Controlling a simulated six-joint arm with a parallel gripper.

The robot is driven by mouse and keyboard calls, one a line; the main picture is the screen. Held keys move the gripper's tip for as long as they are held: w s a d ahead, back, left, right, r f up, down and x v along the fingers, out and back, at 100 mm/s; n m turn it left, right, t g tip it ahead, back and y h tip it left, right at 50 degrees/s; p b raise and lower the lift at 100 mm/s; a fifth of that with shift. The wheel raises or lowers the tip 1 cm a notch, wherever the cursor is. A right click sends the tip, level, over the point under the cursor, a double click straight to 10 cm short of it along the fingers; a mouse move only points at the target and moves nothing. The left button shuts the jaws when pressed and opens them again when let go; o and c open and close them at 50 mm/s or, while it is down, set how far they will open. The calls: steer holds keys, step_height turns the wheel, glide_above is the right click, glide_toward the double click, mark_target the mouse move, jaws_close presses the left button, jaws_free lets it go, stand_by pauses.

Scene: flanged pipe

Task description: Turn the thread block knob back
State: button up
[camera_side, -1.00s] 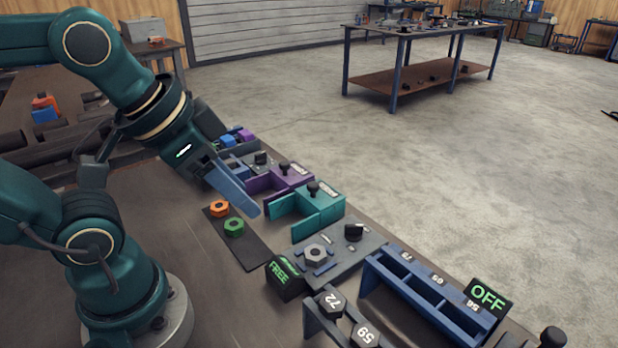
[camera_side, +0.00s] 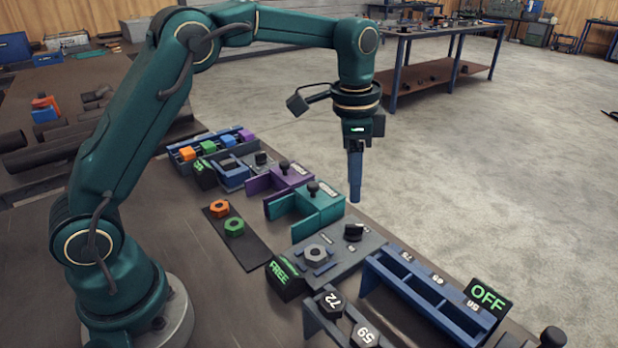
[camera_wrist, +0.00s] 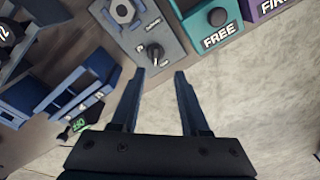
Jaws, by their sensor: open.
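The thread block (camera_side: 335,263) is a grey plate with a grey hex nut (camera_side: 316,253) on it. Its black knob (camera_side: 353,232) stands at the plate's far right part. A small dark display (camera_side: 285,278) at its left end reads FREE in green. My gripper (camera_side: 355,198) points down above the knob, with a clear gap between. In the wrist view my gripper (camera_wrist: 159,73) has its two blue fingers apart and empty. The knob (camera_wrist: 155,54) lies just beyond the fingertips, between their lines, with a pale pointer mark on it.
A teal fixture (camera_side: 310,210) and a purple fixture (camera_side: 283,178) stand left of the block. A blue rack (camera_side: 425,300) and an OFF display (camera_side: 487,297) are to its right. A dark strip (camera_side: 250,250) holds an orange nut (camera_side: 219,208) and a green nut (camera_side: 234,226).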

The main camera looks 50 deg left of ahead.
mark_target(349, 225)
steer(key=shift+g, duration=0.5)
step_height(349, 225, down, 9)
steer(key=shift+s+r, duration=0.1)
jaws_close()
